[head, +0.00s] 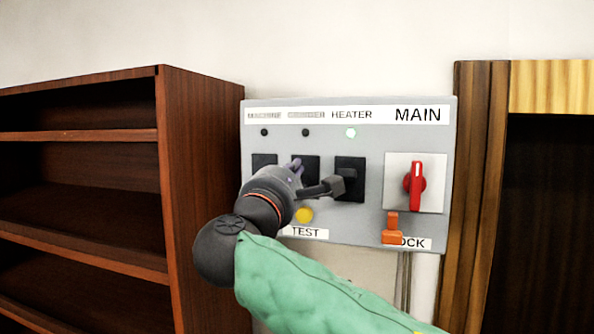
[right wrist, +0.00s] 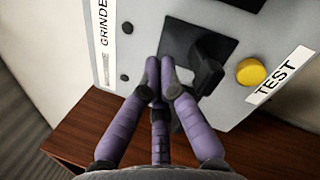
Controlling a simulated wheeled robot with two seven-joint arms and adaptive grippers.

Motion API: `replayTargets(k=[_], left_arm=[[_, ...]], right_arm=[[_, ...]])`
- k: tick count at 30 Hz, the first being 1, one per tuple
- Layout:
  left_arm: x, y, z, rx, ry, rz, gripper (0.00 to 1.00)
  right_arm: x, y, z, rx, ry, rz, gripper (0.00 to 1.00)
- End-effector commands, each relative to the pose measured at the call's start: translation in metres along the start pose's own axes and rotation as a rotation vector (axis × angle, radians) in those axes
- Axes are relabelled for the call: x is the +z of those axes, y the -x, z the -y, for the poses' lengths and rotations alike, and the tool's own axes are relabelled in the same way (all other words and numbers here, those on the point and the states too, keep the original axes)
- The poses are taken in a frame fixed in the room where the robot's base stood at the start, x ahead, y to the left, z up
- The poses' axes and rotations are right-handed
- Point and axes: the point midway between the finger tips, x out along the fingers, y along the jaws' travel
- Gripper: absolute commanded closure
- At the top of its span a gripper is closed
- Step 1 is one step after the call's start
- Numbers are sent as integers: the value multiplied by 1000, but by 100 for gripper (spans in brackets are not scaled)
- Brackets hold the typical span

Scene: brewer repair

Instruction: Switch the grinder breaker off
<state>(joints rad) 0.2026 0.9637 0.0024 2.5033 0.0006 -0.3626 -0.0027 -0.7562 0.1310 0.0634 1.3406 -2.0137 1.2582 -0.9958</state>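The grinder breaker (head: 312,168) is the middle of three black breakers on a grey panel (head: 375,135). My right gripper (head: 297,168) is in front of it and hides part of it. In the right wrist view, the grinder breaker (right wrist: 207,73) has a black lever standing out from its plate. The purple fingertips of my right gripper (right wrist: 160,68) are drawn together with nothing between them. They are on the lever's upper side, close to it; I cannot tell whether they touch. The lamp (head: 305,132) above the grinder breaker is dark. My left gripper is not in view.
The yellow TEST button (head: 304,215) is just below. A red MAIN switch (head: 417,185) and orange lock (head: 392,230) are further right. A wooden shelf (head: 205,180) flanks the panel.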

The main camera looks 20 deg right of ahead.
Motion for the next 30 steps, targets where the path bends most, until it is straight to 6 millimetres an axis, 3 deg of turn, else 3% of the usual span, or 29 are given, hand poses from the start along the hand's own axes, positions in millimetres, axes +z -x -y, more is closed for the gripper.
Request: replayTargets(k=[11,30], left_arm=[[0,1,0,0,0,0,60],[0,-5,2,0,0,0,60]], right_arm=[[5,13,-5,1,0,-1,100],[14,66,-15,2,0,-1,100]])
